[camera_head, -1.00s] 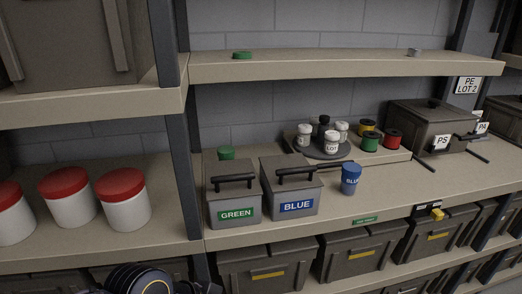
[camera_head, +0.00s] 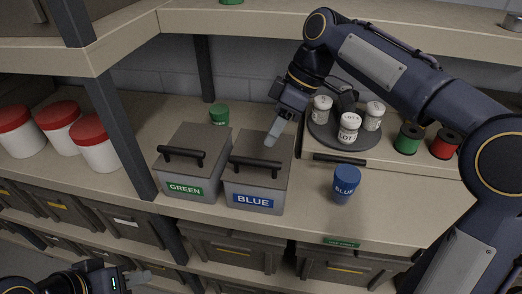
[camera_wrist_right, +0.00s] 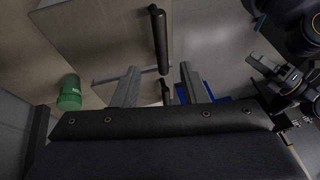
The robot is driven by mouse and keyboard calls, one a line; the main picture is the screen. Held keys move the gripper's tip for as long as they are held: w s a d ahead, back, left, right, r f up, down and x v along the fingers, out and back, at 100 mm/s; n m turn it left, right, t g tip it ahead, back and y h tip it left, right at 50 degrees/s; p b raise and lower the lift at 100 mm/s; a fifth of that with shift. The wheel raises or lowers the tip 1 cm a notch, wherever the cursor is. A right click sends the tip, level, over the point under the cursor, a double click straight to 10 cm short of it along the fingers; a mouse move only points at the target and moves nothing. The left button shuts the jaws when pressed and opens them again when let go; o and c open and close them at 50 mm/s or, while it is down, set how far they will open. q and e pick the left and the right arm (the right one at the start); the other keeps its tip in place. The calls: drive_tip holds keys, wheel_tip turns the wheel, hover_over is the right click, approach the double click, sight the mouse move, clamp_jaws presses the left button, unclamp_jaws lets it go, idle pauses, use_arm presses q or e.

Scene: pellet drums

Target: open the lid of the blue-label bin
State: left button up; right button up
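The blue-label bin (camera_head: 233,190) is a grey box with a dark lid and a black bar handle (camera_head: 257,163); its lid is shut. My right gripper (camera_head: 271,139) is above the rear part of this lid, pointing down. In the right wrist view its two fingers (camera_wrist_right: 160,86) are apart. A dark bar (camera_wrist_right: 165,92) shows between them, partly hidden by the gripper body; I cannot tell whether they touch it. A strip of blue label (camera_wrist_right: 215,86) shows beside the fingers. My left gripper (camera_head: 140,277) is low at the bottom left, away from the bins; its opening is unclear.
The green-label bin (camera_head: 175,187) stands close on the left, lid shut. A blue cup (camera_head: 345,184) stands to the right, and a green cup (camera_head: 219,114) behind. A round tray (camera_head: 318,135) with white bottles sits behind right. An upper shelf (camera_head: 250,22) hangs above.

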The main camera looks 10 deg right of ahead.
drive_tip(key=x, duration=0.7)
drive_tip(key=shift+a+f, duration=0.1)
drive_tip(key=shift+a, duration=0.1)
drive_tip(key=shift+c, duration=0.2)
clamp_jaws()
